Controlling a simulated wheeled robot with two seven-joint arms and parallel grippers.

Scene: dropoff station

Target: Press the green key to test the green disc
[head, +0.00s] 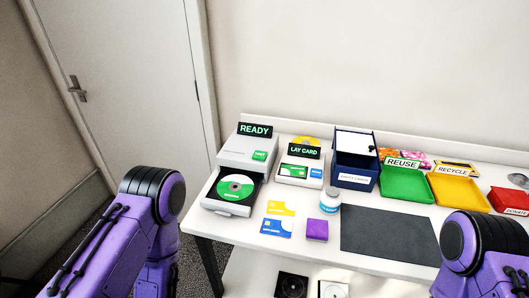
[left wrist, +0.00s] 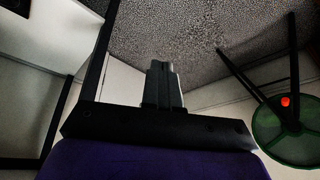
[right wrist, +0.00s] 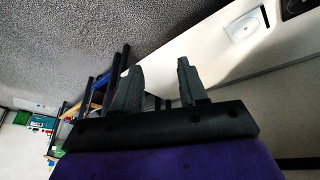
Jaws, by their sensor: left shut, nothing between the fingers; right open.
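The green disc (head: 236,187) lies in the pulled-out tray (head: 227,207) of a white disc tester (head: 240,146) at the left end of the table. The tester's display (head: 255,129) reads READY. The green key (head: 260,156) is on the front of the tester, above and right of the tray. My left gripper (left wrist: 162,70) shows in the left wrist view, shut and empty, with floor and wall beyond it. My right gripper (right wrist: 158,70) shows in the right wrist view, open and empty. Both grippers are out of sight in the head view and away from the tester.
Farther right are a dark blue bin (head: 354,179), a dark mat (head: 388,232), and green (head: 405,186), yellow (head: 459,193) and red trays.

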